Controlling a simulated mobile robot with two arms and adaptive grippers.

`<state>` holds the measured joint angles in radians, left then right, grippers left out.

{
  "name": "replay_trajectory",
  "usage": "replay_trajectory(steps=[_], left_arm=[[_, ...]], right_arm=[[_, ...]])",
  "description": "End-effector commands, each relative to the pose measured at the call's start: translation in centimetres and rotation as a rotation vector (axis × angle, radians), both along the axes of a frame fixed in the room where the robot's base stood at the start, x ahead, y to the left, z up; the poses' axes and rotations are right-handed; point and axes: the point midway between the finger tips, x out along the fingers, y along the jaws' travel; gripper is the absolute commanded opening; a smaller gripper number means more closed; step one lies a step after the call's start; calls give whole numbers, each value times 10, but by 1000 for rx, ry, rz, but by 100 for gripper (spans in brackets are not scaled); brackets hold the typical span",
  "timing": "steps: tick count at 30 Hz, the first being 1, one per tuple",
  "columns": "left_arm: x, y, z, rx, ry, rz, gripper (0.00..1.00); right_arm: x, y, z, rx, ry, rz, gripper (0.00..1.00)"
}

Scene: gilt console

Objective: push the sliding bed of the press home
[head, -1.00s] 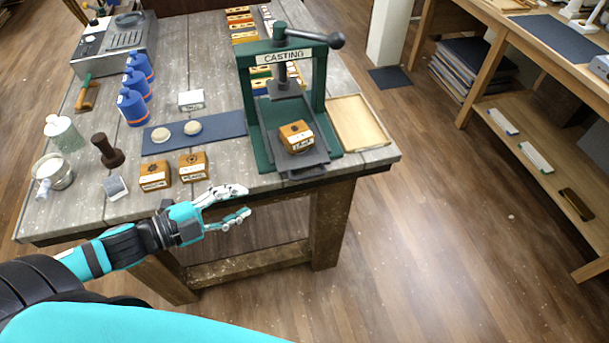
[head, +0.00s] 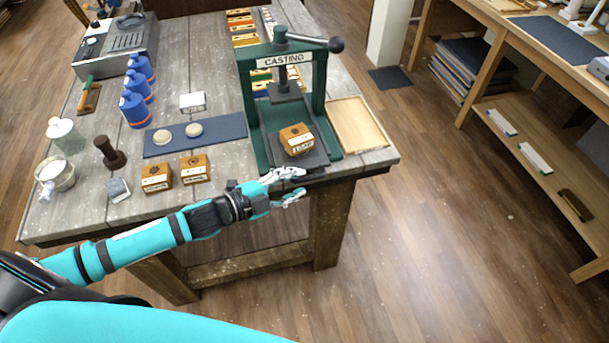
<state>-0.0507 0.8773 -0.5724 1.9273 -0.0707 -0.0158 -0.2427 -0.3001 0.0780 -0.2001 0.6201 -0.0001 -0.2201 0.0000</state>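The green press (head: 319,88) labelled CASTING stands at the right end of the workbench. Its dark sliding bed (head: 316,157) sticks out toward the front edge of the bench. A wooden block mould (head: 296,139) sits on the bed, in front of the raised dark platen (head: 285,93). My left gripper (head: 288,186) is at the bed's front left end, fingers pointing right and apart, with nothing visible between them. It hides part of the bed's front edge, and I cannot tell whether it touches. My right gripper is not in view.
A shallow wooden tray (head: 357,125) lies right of the press. A blue mat (head: 207,135) with two pale discs lies left of it. Two wooden blocks (head: 157,178) (head: 195,168) sit near the front edge. Open floor lies right of the bench.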

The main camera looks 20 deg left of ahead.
Motion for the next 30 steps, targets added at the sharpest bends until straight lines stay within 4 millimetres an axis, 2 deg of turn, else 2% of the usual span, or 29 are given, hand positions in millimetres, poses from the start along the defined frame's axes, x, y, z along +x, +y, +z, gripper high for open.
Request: replay_trajectory(steps=[3,6,17,18,26,30], left_arm=[[15,-10,-1,0,-3,1,34],[22,-16,-4,0,-1,0,34],[26,-19,-7,1,0,1,34],[26,-19,-7,1,0,1,33],[26,-19,-7,1,0,1,0],[26,-19,-7,1,0,1,0]], right_arm=[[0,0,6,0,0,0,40],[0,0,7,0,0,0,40],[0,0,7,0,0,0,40],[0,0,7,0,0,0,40],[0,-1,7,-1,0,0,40],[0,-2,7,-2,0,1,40]])
